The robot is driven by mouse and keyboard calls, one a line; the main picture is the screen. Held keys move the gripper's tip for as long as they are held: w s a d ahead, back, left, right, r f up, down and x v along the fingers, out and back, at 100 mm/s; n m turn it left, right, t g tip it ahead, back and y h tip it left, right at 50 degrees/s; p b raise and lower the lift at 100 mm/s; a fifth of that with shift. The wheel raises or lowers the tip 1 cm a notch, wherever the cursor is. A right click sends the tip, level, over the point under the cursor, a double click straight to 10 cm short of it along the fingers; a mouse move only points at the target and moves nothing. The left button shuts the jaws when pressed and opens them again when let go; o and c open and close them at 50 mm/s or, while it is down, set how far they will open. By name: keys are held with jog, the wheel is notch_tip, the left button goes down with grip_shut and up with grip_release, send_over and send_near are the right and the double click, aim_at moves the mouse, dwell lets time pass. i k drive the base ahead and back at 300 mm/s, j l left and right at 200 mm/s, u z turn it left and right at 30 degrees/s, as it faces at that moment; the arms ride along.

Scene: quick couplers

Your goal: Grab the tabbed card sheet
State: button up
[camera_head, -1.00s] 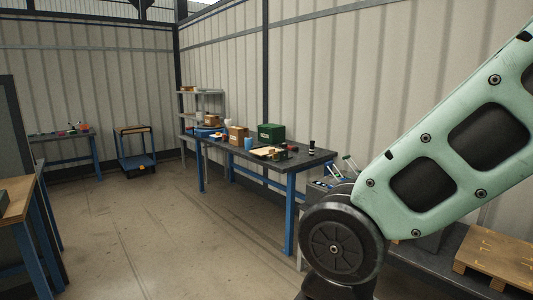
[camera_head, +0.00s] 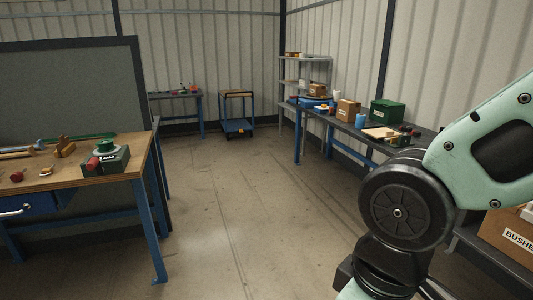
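I cannot make out a tabbed card sheet for sure in the head view. A flat tan piece (camera_head: 379,132) lies on the dark-topped bench along the right wall, but it is too small to tell what it is. My gripper is not in view. Only the green and black links of my arm show at the right, and they hide part of that side.
The dark-topped bench (camera_head: 345,128) also holds a green box (camera_head: 387,112) and a cardboard box (camera_head: 348,110). A wood-topped workbench (camera_head: 100,177) with tools stands at left before a grey panel (camera_head: 70,90). A blue cart (camera_head: 236,125) stands far back. The middle floor is clear.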

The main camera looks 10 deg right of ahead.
aim_at(381, 132)
jog(key=i, duration=2)
jog(key=i+j+z, duration=0.15)
jog(key=i+z, duration=0.25)
jog(key=i, duration=0.15)
jog(key=i+j+z, duration=1.25)
jog(key=j, duration=0.25)
jog(key=i+j+z, duration=0.4)
jog(key=j, duration=0.35)
jog(key=k+l, duration=0.05)
